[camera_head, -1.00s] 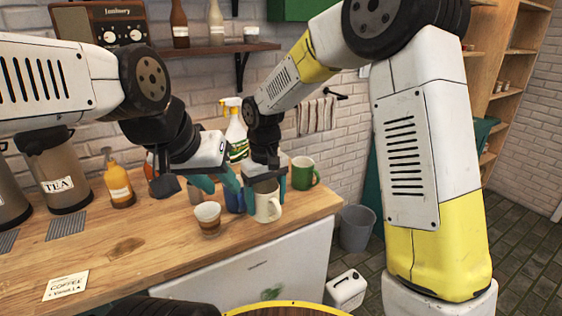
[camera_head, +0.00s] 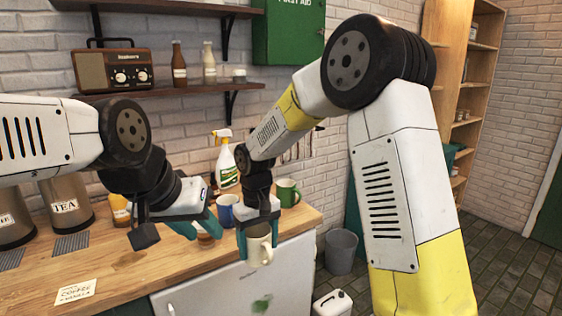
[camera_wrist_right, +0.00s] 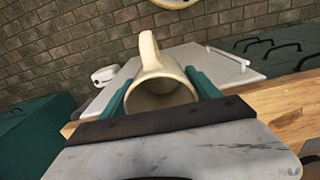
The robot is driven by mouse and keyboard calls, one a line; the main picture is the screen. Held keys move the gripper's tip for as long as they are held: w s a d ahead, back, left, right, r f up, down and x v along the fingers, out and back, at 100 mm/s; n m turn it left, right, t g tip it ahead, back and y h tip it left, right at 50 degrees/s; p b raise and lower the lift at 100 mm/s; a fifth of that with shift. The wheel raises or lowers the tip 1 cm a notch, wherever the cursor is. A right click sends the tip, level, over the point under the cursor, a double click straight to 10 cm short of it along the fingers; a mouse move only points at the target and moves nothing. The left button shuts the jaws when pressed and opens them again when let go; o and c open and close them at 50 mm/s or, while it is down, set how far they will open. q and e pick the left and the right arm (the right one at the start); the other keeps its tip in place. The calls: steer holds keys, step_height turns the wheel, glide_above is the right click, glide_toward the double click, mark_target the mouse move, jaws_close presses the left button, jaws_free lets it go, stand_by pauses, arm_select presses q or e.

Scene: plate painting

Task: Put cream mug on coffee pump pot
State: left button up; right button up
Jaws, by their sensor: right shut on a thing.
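The cream mug (camera_head: 259,252) is between the teal fingers of my right gripper (camera_head: 258,240), which is shut on it. It hangs at the counter's front right edge, before the white cabinet front. In the right wrist view, the mug (camera_wrist_right: 160,92) shows its open mouth and its handle. My left gripper (camera_head: 198,227) looks open, with its fingers apart near a brown-and-white cup (camera_head: 207,238) that it partly hides. A pump pot (camera_head: 12,222) stands at the far left, cut off by the frame; its label is only partly readable, ending like "EE". The TEA pump pot (camera_head: 66,205) stands right of it.
Grey mats (camera_head: 72,244) lie before the pots. A card reading COFFEE and VANILLA (camera_head: 75,291) lies on the counter (camera_head: 130,275). A blue mug (camera_head: 228,208), green mug (camera_head: 288,193) and spray bottle (camera_head: 228,170) stand at the back right. The middle-left counter is clear.

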steer(key=d+f+m, duration=0.3)
steer(key=d+f, duration=0.2)
steer(key=d, duration=0.5)
steer(key=w+d+f+m, duration=0.1)
steer(key=d+f+m, duration=0.2)
steer(key=d, duration=0.8)
step_height(320, 180, down, 2)
steer(key=shift+w+d+f, duration=0.15)
steer(key=shift+w, duration=0.15)
